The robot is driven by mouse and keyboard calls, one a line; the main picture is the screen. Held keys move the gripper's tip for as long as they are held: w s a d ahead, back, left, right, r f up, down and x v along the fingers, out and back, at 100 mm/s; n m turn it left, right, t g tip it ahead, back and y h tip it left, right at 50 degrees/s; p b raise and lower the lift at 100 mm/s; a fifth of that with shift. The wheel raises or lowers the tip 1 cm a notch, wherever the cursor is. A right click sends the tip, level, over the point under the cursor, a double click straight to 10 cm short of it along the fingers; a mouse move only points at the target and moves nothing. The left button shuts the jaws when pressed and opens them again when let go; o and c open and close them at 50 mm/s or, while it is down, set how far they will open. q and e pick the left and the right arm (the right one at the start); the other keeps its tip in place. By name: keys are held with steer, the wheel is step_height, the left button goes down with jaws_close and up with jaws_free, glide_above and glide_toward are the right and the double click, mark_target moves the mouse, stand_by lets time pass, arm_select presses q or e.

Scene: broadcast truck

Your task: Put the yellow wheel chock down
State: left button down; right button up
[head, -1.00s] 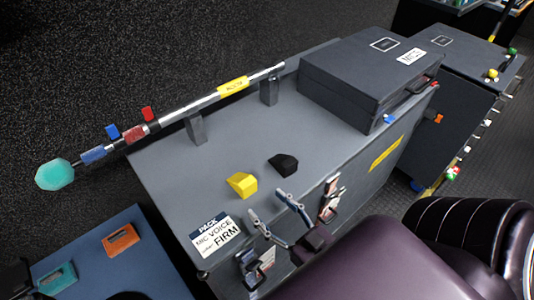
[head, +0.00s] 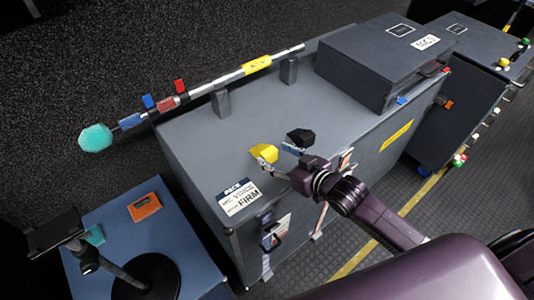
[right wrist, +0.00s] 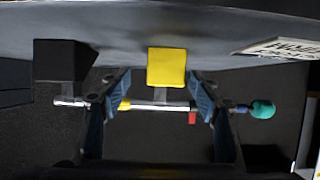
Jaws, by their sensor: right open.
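The yellow wheel chock (head: 263,152) rests on the top of a grey case (head: 205,150), near its front edge. It also shows in the right wrist view (right wrist: 166,68), between and just past the fingertips. My right gripper (head: 278,158) is open at the chock, with one finger in front of its near side and the other between it and the black chock. In the right wrist view, the right gripper's (right wrist: 160,92) fingers stand apart on either side; whether they touch the chock I cannot tell. My left gripper is not in view.
A black chock (head: 301,137) sits close to the right. A boom pole (head: 220,82) lies on two posts along the back. A dark closed case (head: 375,68) stands at the right end. A label card (head: 238,197) lies at front left. The case top between posts and chocks is clear.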

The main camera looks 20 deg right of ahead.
mark_target(257, 147)
steer(key=x, duration=0.5)
steer(key=shift+a, duration=0.35)
steer(key=shift+s, duration=0.1)
steer(key=shift+c, duration=0.6)
steer(key=c, duration=1.3)
